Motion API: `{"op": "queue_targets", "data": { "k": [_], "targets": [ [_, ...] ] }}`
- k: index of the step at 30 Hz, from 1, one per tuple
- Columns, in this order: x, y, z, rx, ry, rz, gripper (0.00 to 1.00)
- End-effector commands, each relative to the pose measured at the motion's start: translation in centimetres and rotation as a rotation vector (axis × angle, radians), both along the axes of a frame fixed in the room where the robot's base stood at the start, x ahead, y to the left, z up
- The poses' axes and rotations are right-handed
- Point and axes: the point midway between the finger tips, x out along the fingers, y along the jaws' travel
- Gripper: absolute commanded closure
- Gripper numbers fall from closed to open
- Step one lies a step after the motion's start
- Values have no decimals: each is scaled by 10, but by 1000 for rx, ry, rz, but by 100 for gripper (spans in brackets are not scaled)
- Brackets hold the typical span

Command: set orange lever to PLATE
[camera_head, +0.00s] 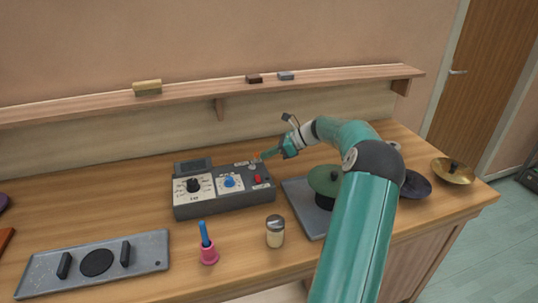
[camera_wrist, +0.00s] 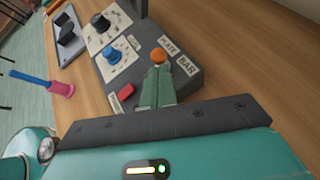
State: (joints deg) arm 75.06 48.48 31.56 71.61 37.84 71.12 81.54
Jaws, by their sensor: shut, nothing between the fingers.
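The orange lever (camera_wrist: 158,56) shows in the wrist view as a round orange knob on the grey control box (camera_wrist: 135,88). Labels beside it read PLATE, on the far side, and BAR, to the right. My gripper (camera_wrist: 157,70) is shut and empty, its green fingertips right at the knob's near side; I cannot tell whether they touch. The knob hides the lever's stem, so its exact setting is unclear. In the head view my gripper (camera_head: 265,156) reaches the back right of the control box (camera_head: 222,200), and the orange knob is only a small spot there.
The box also carries a black dial (camera_head: 193,185), a blue dial (camera_head: 230,182) and a red button (camera_head: 258,179). A shaker (camera_head: 275,232), a pink holder with a blue stick (camera_head: 209,254) and a grey plate (camera_head: 65,272) stand in front. Cymbals (camera_head: 453,171) lie right.

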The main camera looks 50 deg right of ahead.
Motion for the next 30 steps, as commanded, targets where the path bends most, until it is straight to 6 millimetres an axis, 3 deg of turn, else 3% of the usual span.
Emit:
{"op": "queue_targets", "data": {
  "k": [18, 30],
  "targets": [
    [16, 28, 20, -385, 208, 4, 100],
    [15, 26, 22, -385, 210, 0, 100]
  ]
}}
